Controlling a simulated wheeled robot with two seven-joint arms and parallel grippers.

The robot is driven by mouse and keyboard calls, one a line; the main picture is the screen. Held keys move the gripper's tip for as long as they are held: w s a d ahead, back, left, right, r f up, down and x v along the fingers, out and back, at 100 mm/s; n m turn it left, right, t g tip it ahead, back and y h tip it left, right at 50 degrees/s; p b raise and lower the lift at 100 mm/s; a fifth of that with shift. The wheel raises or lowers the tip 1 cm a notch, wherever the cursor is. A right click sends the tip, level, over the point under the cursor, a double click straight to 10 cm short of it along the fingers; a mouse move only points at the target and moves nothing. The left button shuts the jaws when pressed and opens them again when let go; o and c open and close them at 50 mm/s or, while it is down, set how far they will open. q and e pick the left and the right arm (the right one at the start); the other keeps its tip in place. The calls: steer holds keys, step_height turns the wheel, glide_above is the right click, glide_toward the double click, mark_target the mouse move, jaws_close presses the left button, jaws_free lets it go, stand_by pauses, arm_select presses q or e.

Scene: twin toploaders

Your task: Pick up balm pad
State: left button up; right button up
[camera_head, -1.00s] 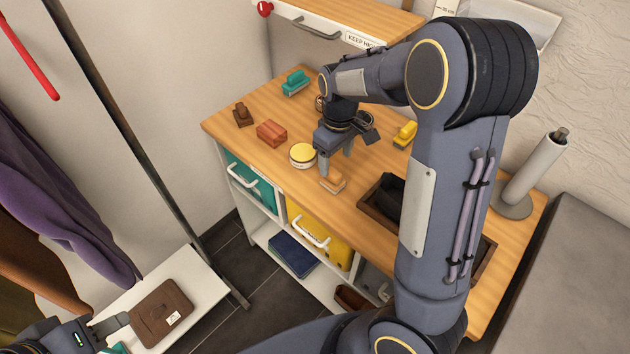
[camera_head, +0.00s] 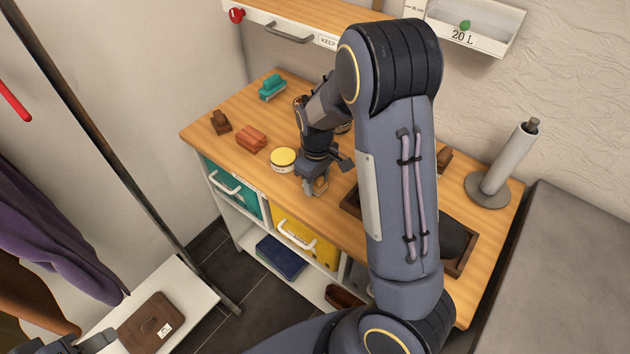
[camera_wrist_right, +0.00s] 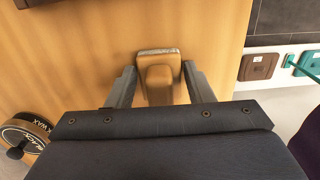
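A tan pad with a raised grip, which I take for the balm pad, shows in the right wrist view (camera_wrist_right: 159,80) on the wooden bench top. My right gripper (camera_wrist_right: 160,84) has one finger on each side of the pad, with narrow gaps, so it looks open. In the head view the right gripper (camera_head: 315,186) is low over the bench near its front edge and hides most or all of the pad. My left gripper (camera_head: 92,342) is partly in view at the bottom left, and its opening is not clear.
A yellow-lidded tin (camera_head: 283,157) stands close left of the right gripper. A red-brown block (camera_head: 251,139), a dark brown block (camera_head: 220,123) and a teal block (camera_head: 272,88) lie further left. A dark tray (camera_head: 350,203) lies to the right. A roll stand (camera_head: 490,188) is at the far right.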

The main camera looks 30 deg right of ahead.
steer(key=c, duration=0.6)
steer(key=shift+r, duration=0.1)
steer(key=shift+r, duration=0.2)
step_height(320, 180, up, 2)
steer(key=shift+w+r+b, duration=0.1)
steer(key=shift+r+b, duration=0.15)
steer(key=shift+b, duration=0.2)
steer(key=s+a+r, duration=0.6)
steer(key=s, duration=0.1)
steer(key=s+a+r, duration=0.3)
steer(key=r, duration=0.1)
steer(key=shift+s+a+b, duration=0.1)
steer(key=shift+s+b, duration=0.3)
